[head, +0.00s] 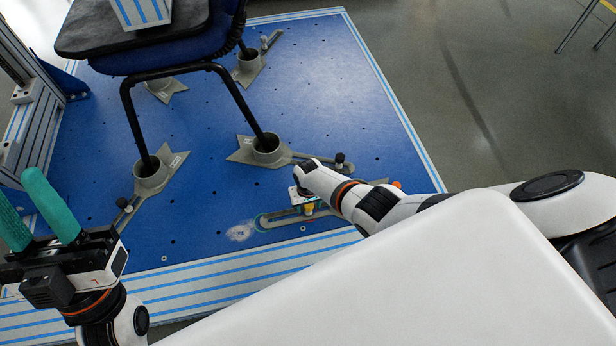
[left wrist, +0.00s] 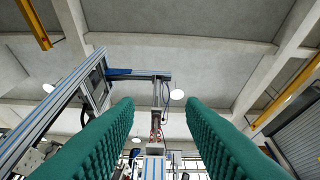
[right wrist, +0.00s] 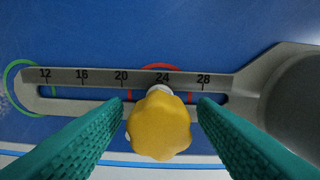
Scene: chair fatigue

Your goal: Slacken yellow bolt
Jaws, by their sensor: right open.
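The yellow bolt (right wrist: 159,126) has a lobed knob and stands in the slot of a grey slotted arm (right wrist: 80,76), near the 24 mark of its scale. In the right wrist view it lies between the green fingers of my right gripper (right wrist: 162,106), with a gap showing on each side. In the head view the bolt (head: 309,208) shows small under my right gripper (head: 306,196), whose fingers are mostly hidden there. My left gripper (head: 20,184) points up at the left, open and empty, also in the left wrist view (left wrist: 160,102).
A red marking (right wrist: 162,67) is around 24 and a green one (right wrist: 10,88) near 12. A chair (head: 165,62) stands with its legs in grey cup holders (head: 265,148) on the blue plate (head: 320,75). A metal frame (head: 35,125) stands at the left.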

